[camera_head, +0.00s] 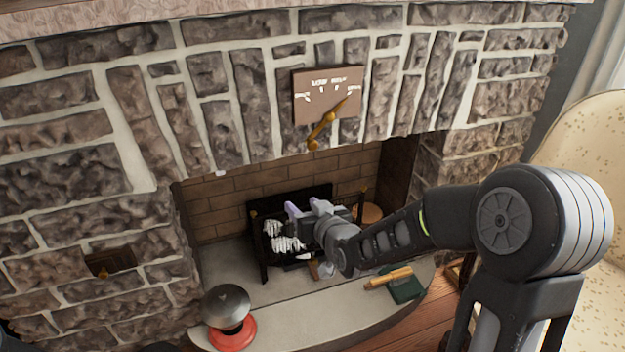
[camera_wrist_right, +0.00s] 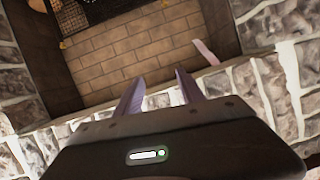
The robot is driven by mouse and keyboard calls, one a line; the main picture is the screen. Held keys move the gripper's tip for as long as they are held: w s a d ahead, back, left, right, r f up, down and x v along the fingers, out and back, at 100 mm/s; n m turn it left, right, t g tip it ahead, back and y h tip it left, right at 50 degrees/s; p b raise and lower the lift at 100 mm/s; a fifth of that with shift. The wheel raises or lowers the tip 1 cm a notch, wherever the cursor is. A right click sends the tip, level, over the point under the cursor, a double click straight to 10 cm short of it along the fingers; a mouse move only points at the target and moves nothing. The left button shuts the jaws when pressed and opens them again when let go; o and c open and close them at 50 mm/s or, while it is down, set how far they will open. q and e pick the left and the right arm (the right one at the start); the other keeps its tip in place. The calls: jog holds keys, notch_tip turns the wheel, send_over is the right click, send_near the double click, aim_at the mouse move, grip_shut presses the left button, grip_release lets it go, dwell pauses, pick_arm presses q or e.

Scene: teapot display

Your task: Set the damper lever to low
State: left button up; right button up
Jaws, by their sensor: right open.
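The damper lever (camera_head: 322,130) is a gold-brown bar with a knob at its lower end. It is mounted on a brown plaque (camera_head: 312,106) on the stone front above the fireplace opening. It is tilted, with its thin upper end pointing up and right toward the right-hand white marking; the small lettering is hard to read. My right gripper (camera_head: 304,208) is open and empty in front of the fireplace opening, below and apart from the lever. Its two pale purple fingers also show in the right wrist view (camera_wrist_right: 160,90), where the lever is not visible. My left gripper is out of view.
Inside the fireplace a dark grate (camera_head: 262,247) holds pale logs. On the hearth (camera_head: 300,318) are a red-based object with a metal dome (camera_head: 229,308) and a green item with a tan roll (camera_head: 404,287). A patterned armchair (camera_head: 590,135) stands at right. The space before the plaque is clear.

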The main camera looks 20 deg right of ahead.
aim_at(313, 147)
jog(key=w+d+r+t+h, duration=0.1)
jog(key=d+r+t, duration=0.2)
jog(key=r, duration=0.6)
jog(key=d, duration=0.2)
jog(key=shift+w+d+r+t+p, duration=0.25)
jog(key=shift+d+r+t+p, duration=0.05)
jog(key=shift+r+t, duration=0.1)
jog(key=shift+w, duration=0.15)
jog(key=w, duration=0.7)
jog(key=shift+w+d+b, duration=0.2)
jog(key=shift+w+b, duration=0.05)
jog(key=shift+b, duration=0.1)
grip_shut()
jog(key=shift+a, duration=0.1)
